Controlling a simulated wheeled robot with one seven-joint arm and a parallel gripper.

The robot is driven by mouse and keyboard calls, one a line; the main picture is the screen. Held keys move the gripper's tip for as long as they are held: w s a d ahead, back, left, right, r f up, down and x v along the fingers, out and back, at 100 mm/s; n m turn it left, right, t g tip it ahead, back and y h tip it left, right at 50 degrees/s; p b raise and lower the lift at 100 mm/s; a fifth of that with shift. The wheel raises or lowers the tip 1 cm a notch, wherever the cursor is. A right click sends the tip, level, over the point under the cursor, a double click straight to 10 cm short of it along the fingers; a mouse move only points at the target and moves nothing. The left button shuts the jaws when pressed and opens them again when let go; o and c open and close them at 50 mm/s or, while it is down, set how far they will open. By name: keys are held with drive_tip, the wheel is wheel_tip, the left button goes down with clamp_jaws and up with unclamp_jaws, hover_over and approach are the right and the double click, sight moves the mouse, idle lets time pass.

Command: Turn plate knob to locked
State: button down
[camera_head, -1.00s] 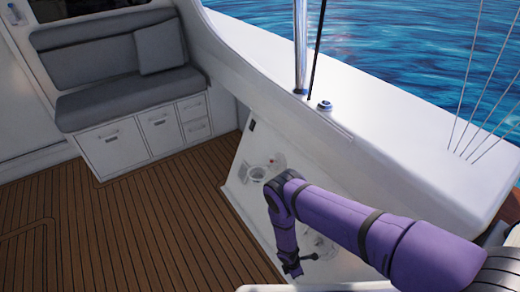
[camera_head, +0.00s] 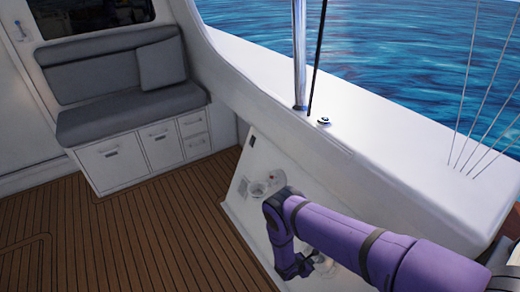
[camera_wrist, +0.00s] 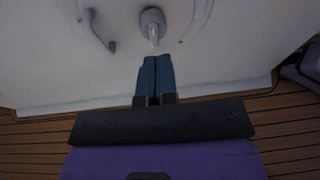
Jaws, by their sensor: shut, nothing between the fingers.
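A pale slanted panel (camera_head: 240,205) stands at the side of the deck, partly hidden by my arm. In the wrist view, a round grey knob (camera_wrist: 152,22) with a short pale tip sits on the white panel face (camera_wrist: 220,45). My gripper (camera_wrist: 155,60) is shut and empty, its blue fingertips just below the knob in the picture; I cannot tell whether they touch it. In the head view, my gripper is low against the panel and its fingertips are hard to make out. Any lock marking is too small to read.
A curved grey handle (camera_wrist: 97,30) is left of the knob. A round fitting (camera_head: 258,188) sits higher on the panel. A grey cushioned bench (camera_head: 130,115) stands at the back left. The wooden deck (camera_head: 150,235) is clear.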

sight(318, 259)
drive_tip(key=shift+t, duration=0.3)
drive_tip(key=shift+w+d+f, duration=0.4)
drive_tip(key=shift+w+d, duration=0.25)
drive_tip(key=shift+d, duration=0.15)
drive_tip(key=shift+w+d+f, duration=0.35)
drive_tip(key=shift+w+d, duration=0.3)
drive_tip(key=shift+d, duration=0.15)
drive_tip(key=shift+w+d+f, duration=0.4)
drive_tip(key=shift+w+d, duration=0.25)
drive_tip(key=shift+d, duration=0.15)
drive_tip(key=shift+w+d, duration=0.1)
drive_tip(key=shift+d, duration=0.1)
drive_tip(key=shift+d, duration=0.15)
drive_tip(key=shift+w, duration=0.2)
drive_tip(key=shift+w+r, duration=0.2)
drive_tip(key=shift+r, duration=0.1)
drive_tip(key=s+a+r, duration=0.2)
drive_tip(key=s+a, duration=0.1)
drive_tip(key=a, duration=0.1)
drive_tip(key=shift+s+a+r, duration=0.15)
drive_tip(key=shift+a, duration=0.25)
